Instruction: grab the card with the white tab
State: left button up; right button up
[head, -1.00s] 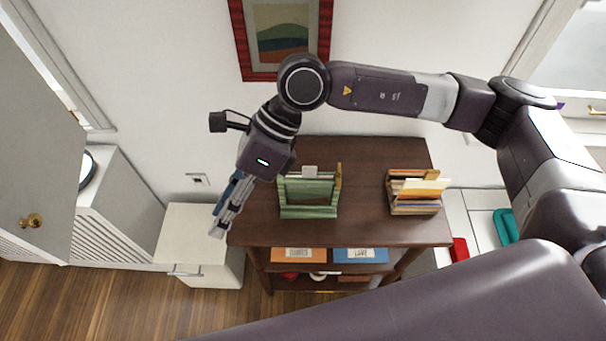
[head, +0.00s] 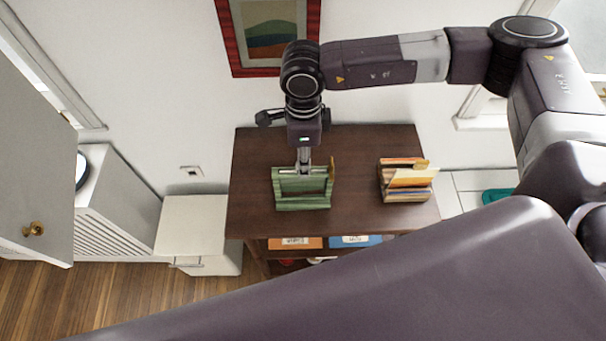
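A green holder (head: 303,205) with green cards in it stands on the left half of the dark wooden table. A tan tab (head: 331,166) sticks up at its right end. A small pale patch at the holder's top middle may be the white tab, but my gripper largely covers it. My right gripper (head: 304,172) points down from above onto the holder's back top edge, at the place of that tab. Its fingers look close together, seen end on and small. I cannot tell whether they are shut on the card. My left gripper is not in view.
A second holder (head: 405,197) with brown, cream and orange cards stands on the table's right. Table top (head: 256,160) is bare around both holders. A white cabinet (head: 195,222) stands left of the table, and a red-framed picture (head: 228,40) hangs behind.

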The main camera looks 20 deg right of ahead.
jog(key=shift+f, duration=0.6)
grip_shut()
